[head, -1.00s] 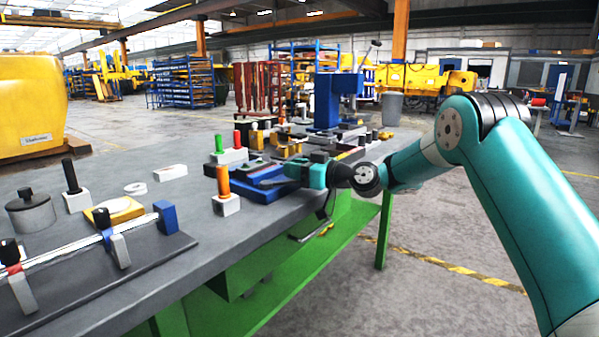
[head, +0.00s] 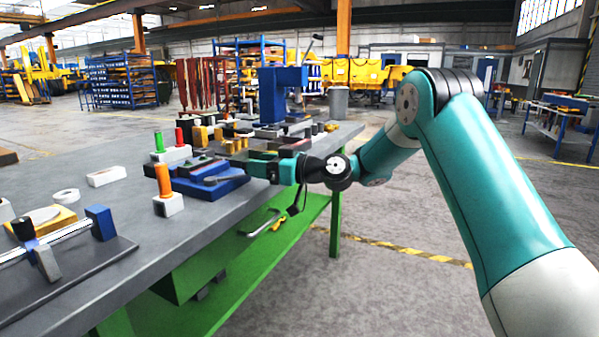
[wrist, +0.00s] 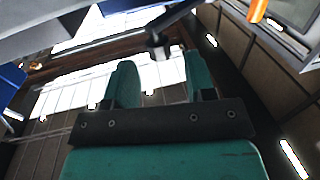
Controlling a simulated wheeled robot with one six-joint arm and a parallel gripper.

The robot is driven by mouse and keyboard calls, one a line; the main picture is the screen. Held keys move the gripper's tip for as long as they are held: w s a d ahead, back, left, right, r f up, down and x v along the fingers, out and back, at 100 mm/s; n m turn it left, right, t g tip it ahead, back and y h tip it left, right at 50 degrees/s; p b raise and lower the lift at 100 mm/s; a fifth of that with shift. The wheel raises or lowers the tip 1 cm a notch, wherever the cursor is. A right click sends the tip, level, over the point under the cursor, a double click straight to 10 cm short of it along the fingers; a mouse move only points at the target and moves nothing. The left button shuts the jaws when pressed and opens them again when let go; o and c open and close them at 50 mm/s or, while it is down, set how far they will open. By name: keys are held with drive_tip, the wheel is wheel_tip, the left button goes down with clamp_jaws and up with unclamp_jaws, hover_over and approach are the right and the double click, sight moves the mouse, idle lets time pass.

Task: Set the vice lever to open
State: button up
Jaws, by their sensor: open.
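The blue vice (head: 215,185) sits on the bench near its front edge, with a grey bar lying across its top. My gripper (head: 250,166) is at the right side of the vice, close to it in the head view. In the wrist view my gripper's two teal fingers (wrist: 162,85) stand apart. A dark rod with a round knob (wrist: 158,46) shows between and just beyond the fingertips; it looks like a lever, not gripped. Whether a finger touches it I cannot tell. The lever's base and its set position are hidden.
A white block with an orange handle (head: 165,196) stands left of the vice. A tall blue press (head: 283,95) and small castings stand behind. The grey bench (head: 120,220) has a green frame. Floor right of the bench is free.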

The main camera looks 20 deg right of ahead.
drive_tip(key=b+v, duration=0.1)
drive_tip(key=v, duration=1)
drive_tip(key=shift+s+d, duration=0.2)
drive_tip(key=shift+c, duration=0.4)
